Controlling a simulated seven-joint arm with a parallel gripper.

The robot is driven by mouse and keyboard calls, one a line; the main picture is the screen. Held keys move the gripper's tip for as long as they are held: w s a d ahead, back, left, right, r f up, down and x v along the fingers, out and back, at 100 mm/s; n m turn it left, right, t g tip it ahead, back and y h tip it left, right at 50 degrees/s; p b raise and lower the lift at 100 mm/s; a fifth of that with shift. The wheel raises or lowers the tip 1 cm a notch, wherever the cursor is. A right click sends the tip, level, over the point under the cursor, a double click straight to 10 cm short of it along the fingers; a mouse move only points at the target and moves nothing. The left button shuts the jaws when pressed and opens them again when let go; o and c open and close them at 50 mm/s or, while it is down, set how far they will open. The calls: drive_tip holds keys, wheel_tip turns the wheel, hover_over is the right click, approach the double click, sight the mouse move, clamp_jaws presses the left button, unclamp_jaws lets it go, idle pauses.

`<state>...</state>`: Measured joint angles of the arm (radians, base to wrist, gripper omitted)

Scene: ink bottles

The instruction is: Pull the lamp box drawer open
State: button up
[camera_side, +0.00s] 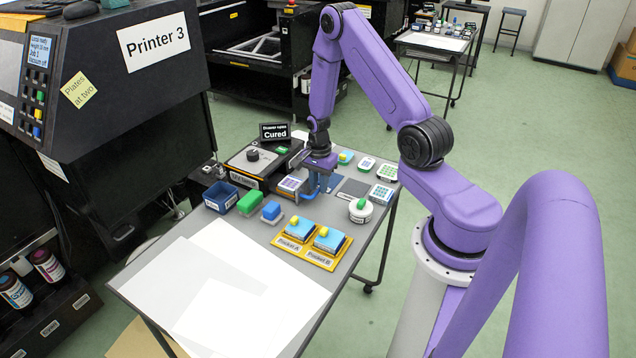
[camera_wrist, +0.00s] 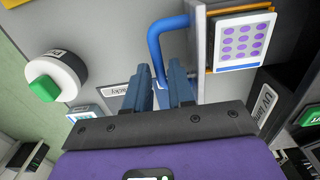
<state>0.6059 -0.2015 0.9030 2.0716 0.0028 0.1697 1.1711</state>
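The blue drawer handle (camera_wrist: 155,45) is a bent bar on the front. My gripper (camera_wrist: 160,78) points down with the bar between its fingers, which appear closed on it. In the side view my gripper (camera_side: 318,178) partly hides the drawer.
A white round pot with a green knob (camera_side: 361,208), a blue bin (camera_side: 220,197), green and blue blocks and a yellow tray (camera_side: 306,255) with two pockets stand nearby. A sign reading Cured (camera_side: 274,133) stands behind. White sheets (camera_side: 225,290) cover the front of the table.

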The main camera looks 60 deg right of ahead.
drive_tip(key=shift+r, duration=0.1)
wheel_tip(320, 180, up, 17)
idle(0.8)
drive_tip(key=shift+r, duration=0.15)
wheel_tip(320, 180, up, 7)
idle(1.1)
